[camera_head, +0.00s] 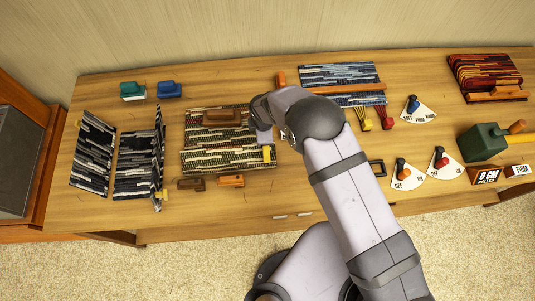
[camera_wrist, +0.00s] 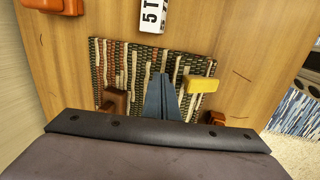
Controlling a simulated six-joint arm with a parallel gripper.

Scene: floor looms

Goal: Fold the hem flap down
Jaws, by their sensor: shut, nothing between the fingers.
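A green, brown and cream woven mat (camera_head: 222,155) lies on the middle of the table, and it also fills the middle of the wrist view (camera_wrist: 140,65). A yellow tab (camera_head: 268,153) sits at its right edge; it shows in the wrist view (camera_wrist: 202,84). A brown block (camera_head: 222,117) rests on the mat's far part. My gripper (camera_wrist: 161,78) is shut and empty over the mat; the gap below cannot be judged. At the left, a black-and-white cloth (camera_head: 135,165) has a strip (camera_head: 158,145) standing up along its right edge. Which piece is the hem flap is unclear.
Brown (camera_head: 191,184) and orange-brown (camera_head: 231,180) blocks lie before the mat. A blue striped cloth (camera_head: 335,75) and a red one (camera_head: 480,72) lie farther right. Dials (camera_head: 407,175) and a green mallet-like block (camera_head: 480,143) stand at the right. My arm covers the table's middle front.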

